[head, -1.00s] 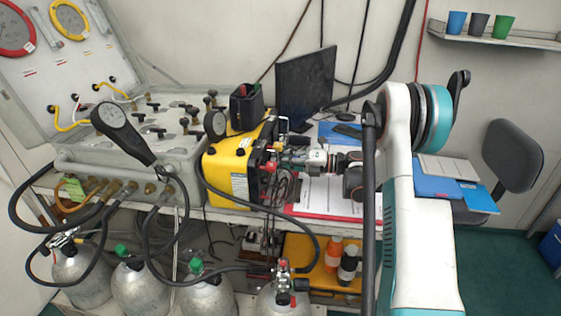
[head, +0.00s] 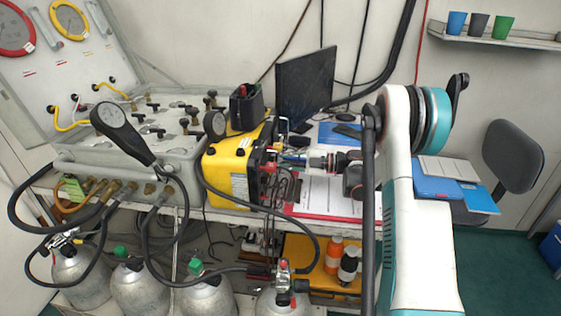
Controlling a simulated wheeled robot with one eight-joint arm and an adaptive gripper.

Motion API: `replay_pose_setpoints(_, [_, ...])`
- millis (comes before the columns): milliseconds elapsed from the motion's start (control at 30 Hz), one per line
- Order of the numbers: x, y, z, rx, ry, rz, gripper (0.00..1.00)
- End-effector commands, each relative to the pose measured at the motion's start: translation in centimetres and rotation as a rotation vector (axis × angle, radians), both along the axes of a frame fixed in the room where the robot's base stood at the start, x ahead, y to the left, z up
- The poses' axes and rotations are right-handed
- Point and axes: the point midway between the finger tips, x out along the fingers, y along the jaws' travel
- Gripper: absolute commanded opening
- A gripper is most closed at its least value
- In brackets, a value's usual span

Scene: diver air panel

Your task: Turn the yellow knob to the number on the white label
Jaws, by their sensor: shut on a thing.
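The yellow box (head: 226,170) stands on the bench beside the grey panel, with its dark side face turned right. A small white label (head: 240,187) is on its front; its print is too small to read. My gripper (head: 283,159) reaches in from the right, level, with its fingers at that dark side face. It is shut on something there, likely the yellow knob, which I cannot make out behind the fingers. The knob's setting and any numbers around it are hidden.
The grey panel (head: 180,140) with hoses and valves is to the left. A black hose (head: 290,225) loops below the gripper. A clipboard (head: 320,200) lies under the arm, and a dark monitor (head: 304,85) stands behind. Gas cylinders (head: 140,290) stand below.

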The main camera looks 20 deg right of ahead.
Motion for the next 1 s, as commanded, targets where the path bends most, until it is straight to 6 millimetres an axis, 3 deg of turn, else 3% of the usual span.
replay_pose_setpoints(400, [-0.09,0.00,-0.15,0.103,0.158,0.002,0.00])
replay_pose_setpoints(967, [-0.09,0.00,-0.13,0.117,0.179,0.003,0.00])
replay_pose_setpoints(1000, [-0.09,0.00,-0.13,0.117,0.179,0.002,0.27])
